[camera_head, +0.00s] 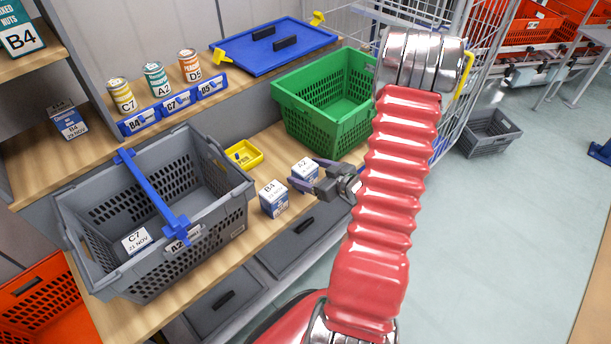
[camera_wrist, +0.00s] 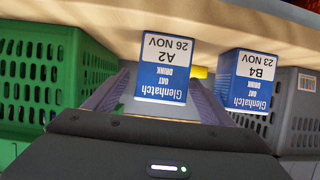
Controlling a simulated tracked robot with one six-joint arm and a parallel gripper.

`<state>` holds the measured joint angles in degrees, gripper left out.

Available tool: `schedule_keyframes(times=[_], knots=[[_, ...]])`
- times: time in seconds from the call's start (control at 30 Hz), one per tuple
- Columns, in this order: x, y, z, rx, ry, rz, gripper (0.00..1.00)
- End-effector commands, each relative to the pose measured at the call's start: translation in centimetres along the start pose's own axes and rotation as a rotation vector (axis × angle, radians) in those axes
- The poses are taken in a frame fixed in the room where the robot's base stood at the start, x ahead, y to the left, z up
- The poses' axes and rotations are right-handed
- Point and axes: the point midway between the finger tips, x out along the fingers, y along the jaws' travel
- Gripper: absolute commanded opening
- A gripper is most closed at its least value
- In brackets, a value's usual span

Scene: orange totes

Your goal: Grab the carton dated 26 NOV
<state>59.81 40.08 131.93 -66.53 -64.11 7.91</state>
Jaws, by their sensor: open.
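The carton dated 26 NOV (camera_wrist: 165,72) is blue and white, labelled A2 Glenhatch Oat Drink, and appears upside down in the wrist view. In the head view the A2 carton (camera_head: 304,170) stands on the wooden bench. My gripper (camera_head: 311,176) is open at this carton, with its fingers (camera_wrist: 160,95) on either side of it in the wrist view. I cannot tell whether they touch it. A similar B4 carton dated 23 NOV (camera_wrist: 249,80) stands close beside it; it also shows in the head view (camera_head: 273,199).
A green crate (camera_head: 345,137) stands behind the A2 carton, and a grey basket (camera_head: 226,207) with a blue handle is to the left. A small yellow tray (camera_head: 243,154) sits between them. Another B4 carton (camera_head: 68,122) and several cans stand on the upper shelf.

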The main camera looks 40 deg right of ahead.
Motion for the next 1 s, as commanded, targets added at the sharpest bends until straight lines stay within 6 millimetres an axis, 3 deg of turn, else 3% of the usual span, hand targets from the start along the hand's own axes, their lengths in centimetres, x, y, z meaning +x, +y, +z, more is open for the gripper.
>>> schedule_keyframes(times=[0.4,1.0], knots=[[4.6,-0.3,-0.1,-0.001,0.000,-0.003,0.77],[5.0,-0.2,-0.1,0.000,0.000,-0.001,0.77]])
